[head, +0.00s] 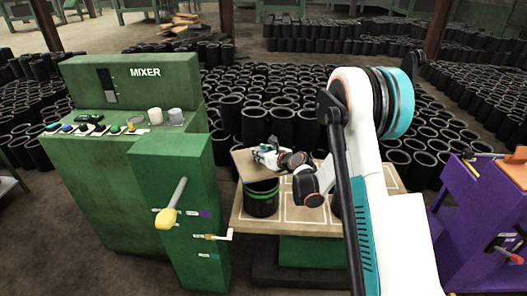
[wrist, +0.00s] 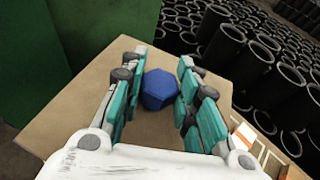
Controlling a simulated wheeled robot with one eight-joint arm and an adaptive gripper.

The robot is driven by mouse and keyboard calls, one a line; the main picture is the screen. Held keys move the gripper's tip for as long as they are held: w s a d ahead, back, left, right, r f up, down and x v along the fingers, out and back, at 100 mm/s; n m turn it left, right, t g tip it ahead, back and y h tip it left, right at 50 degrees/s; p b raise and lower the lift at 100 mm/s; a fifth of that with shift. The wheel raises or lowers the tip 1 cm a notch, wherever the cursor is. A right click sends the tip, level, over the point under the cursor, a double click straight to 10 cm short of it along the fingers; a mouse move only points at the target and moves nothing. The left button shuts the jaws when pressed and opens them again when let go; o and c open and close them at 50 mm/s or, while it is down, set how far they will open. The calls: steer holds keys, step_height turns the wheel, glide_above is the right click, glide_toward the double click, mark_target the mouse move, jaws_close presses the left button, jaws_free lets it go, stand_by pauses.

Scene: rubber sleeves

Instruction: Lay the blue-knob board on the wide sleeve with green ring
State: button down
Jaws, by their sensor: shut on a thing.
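The tan board (head: 246,166) is over the wide black sleeve with the green ring (head: 262,204) and hides its mouth in the head view. I cannot tell whether the board touches the rim. My gripper (head: 262,152) is shut on the board's blue knob. In the wrist view the blue knob (wrist: 159,89) sits between the teal fingers of my gripper (wrist: 155,92), with the board (wrist: 75,110) spread below it. The sleeve is hidden under the board in the wrist view.
The sleeve stands on a wooden table (head: 290,226) with pale outlines. Another black sleeve (head: 335,206) is partly hidden behind my arm. The green mixer cabinet (head: 178,190) with a yellow-knobbed lever stands close on the left. A purple cabinet (head: 478,205) is at right. Many black sleeves (head: 281,125) fill the floor behind.

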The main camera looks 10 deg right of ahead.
steer(key=shift+f, duration=0.4)
steer(key=shift+f+b, duration=1.55)
steer(key=shift+f, duration=1.75)
steer(key=shift+f, duration=0.55)
steer(key=c, duration=1.2)
jaws_free()
steer(key=shift+o, duration=0.2)
steer(key=shift+s+d, duration=0.1)
